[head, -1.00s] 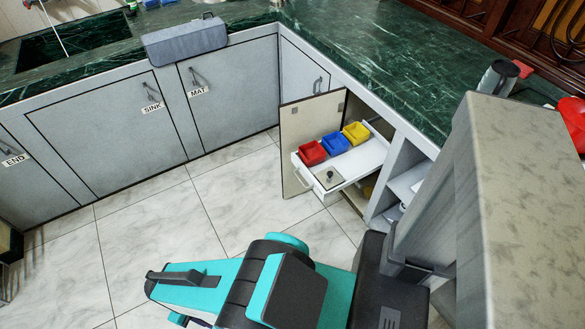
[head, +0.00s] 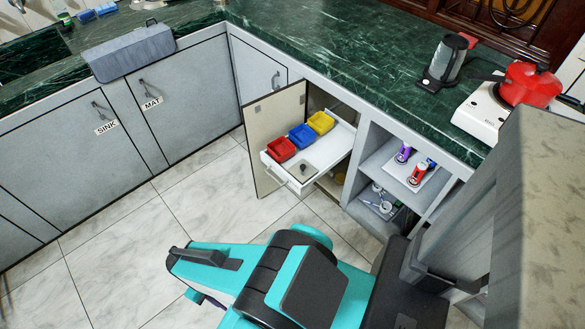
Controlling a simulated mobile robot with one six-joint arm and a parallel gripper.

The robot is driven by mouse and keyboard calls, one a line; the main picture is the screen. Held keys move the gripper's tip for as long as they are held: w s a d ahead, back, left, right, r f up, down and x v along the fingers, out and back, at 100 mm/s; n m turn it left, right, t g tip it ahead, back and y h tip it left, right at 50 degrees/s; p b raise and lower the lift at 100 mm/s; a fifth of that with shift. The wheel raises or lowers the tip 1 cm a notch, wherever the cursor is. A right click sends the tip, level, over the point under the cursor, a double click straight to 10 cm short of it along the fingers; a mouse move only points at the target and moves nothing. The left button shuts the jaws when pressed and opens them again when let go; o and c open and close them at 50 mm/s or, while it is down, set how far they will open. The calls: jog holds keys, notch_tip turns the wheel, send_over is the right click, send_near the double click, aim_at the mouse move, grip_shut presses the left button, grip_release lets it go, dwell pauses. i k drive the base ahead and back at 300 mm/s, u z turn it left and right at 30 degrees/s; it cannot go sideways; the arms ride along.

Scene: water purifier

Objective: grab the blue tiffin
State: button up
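The blue tiffin (head: 303,137) is a small blue open-topped box in the white pulled-out drawer (head: 322,161) of the open cabinet. It sits between a red box (head: 281,149) and a yellow box (head: 321,122). My teal and black arm crosses the bottom of the head view, well in front of the drawer and apart from it. My gripper's fingertips cannot be made out, so I cannot see whether it is open or shut.
The cabinet door (head: 273,141) stands open left of the drawer. Open shelves (head: 388,168) to the right hold bottles and utensils. The green counter (head: 330,50) carries a kettle (head: 450,57) and a red pot (head: 528,84) on a white stove. Tiled floor (head: 190,212) is clear.

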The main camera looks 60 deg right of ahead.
aim_at(302, 136)
jog(key=z, duration=5.3)
jog(key=i, duration=0.15)
jog(key=u, duration=3.35)
jog(key=k, duration=0.95)
jog(key=u, duration=0.15)
jog(key=i, duration=0.7)
